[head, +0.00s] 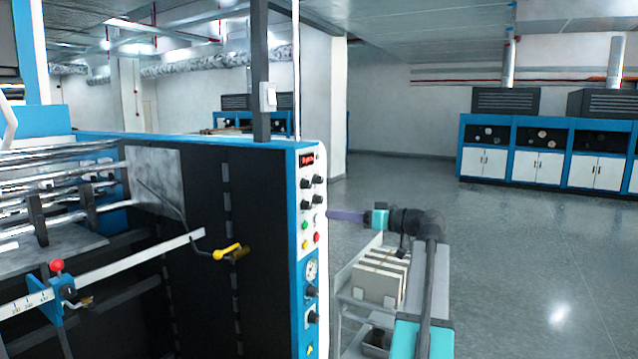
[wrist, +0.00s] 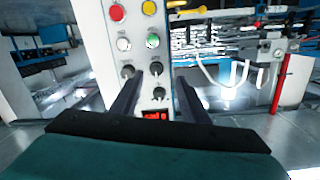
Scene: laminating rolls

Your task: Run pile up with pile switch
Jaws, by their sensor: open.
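The control panel (head: 311,200) is a white, blue-edged strip on the machine's near corner. It carries a red display (head: 307,160), several black knobs (head: 305,205) and colored buttons (head: 305,226). The panel appears inverted in the wrist view (wrist: 142,28), with the display (wrist: 155,115) low and the knobs (wrist: 156,68) between my fingers. My gripper (wrist: 157,88) is open and empty, its dark fingers pointing at the knobs. In the head view my gripper (head: 346,215) is right of the panel. Labels are too small to tell which knob is the pile switch.
The machine (head: 195,190) fills the left, with rollers and a yellow-handled lever (head: 230,252) sticking out. A grey cart (head: 352,290) with white blocks stands near my arm, right of the panel. Blue-white cabinets (head: 540,150) line the back right. The floor (head: 520,260) is clear there.

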